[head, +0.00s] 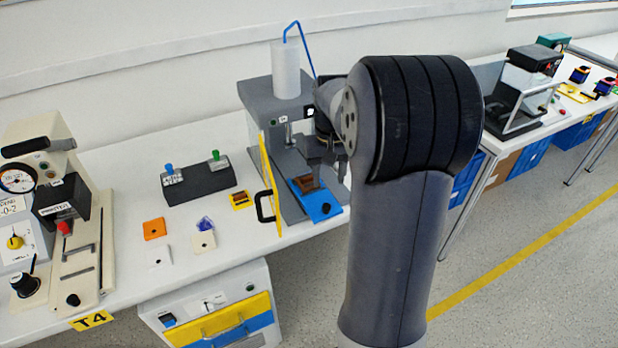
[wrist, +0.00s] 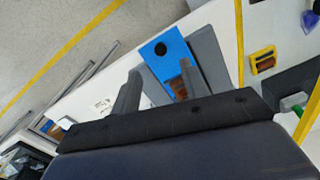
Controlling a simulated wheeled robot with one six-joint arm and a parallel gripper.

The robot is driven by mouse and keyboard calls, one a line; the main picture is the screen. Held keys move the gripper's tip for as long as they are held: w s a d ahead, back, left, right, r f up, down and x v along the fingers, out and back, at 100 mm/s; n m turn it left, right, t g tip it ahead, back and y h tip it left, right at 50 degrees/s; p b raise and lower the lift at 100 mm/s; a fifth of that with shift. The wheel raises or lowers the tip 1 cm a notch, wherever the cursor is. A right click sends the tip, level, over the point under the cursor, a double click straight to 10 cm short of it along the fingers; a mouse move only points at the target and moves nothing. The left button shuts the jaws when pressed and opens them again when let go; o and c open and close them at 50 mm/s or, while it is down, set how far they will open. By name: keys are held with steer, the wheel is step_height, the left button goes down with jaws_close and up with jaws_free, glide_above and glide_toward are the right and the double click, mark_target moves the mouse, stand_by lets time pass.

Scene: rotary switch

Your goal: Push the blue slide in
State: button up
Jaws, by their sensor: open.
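The blue slide (head: 318,203) sticks out of the front of the grey machine (head: 262,97), with a black knob (head: 326,208) near its outer end. A brown piece (head: 306,183) lies on the slide. In the wrist view the blue slide (wrist: 172,54) shows just beyond my fingertips, with its knob (wrist: 160,48). My gripper (wrist: 160,72) is open, its two fingers apart, with part of the slide and the brown piece (wrist: 180,86) seen between them. In the head view my gripper (head: 318,168) is above the slide, partly hidden by my arm; whether it touches is unclear.
The machine's yellow door (head: 270,185) stands open left of the slide, its black handle (head: 264,207) sticking out. A dark switch box (head: 198,182), a yellow part (head: 240,200) and small orange, white and purple pieces lie further left.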

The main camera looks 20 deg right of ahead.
mark_target(327, 206)
steer(key=f, duration=1)
steer(key=shift+w+d+f, duration=0.2)
steer(key=shift+w+f, duration=0.15)
steer(key=shift+w, duration=0.05)
jaws_close()
